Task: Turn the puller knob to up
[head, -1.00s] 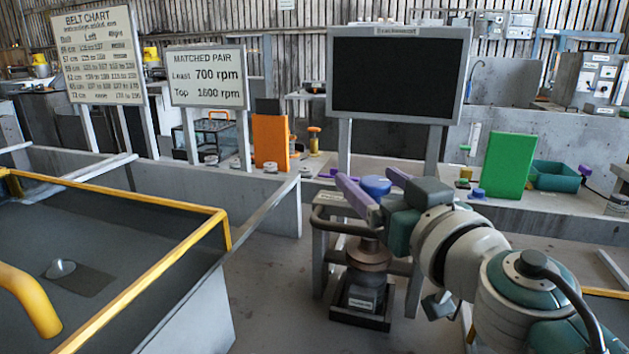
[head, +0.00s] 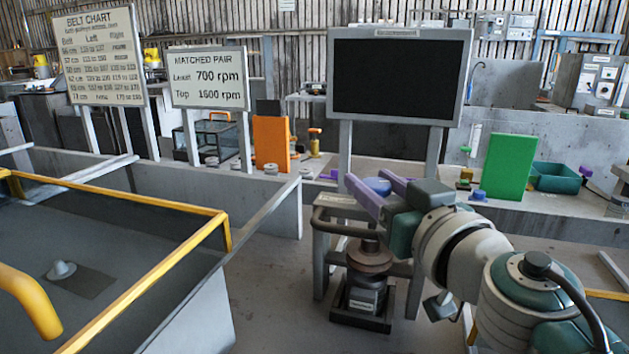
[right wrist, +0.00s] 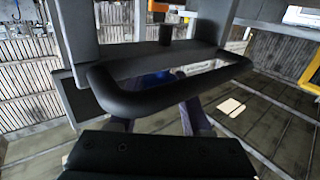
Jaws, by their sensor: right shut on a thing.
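A blue knob (head: 377,186) sits on top of a grey stand (head: 322,240) right of the middle in the head view. My right gripper (head: 369,177) is at it, with its two purple fingers on either side of the knob, shut on it. Part of the knob is hidden behind the near finger. In the right wrist view a small bit of the blue knob (right wrist: 157,78) shows beyond the dark bar, between the fingers. Its marks and pointing direction are not readable. My left gripper is not in view.
A dark curved bar (head: 338,230) runs along the stand's front, close to my right gripper. A brown round part and a labelled block (head: 366,296) sit below. A dark screen (head: 397,77) stands behind. A yellow-railed enclosure (head: 150,275) fills the left.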

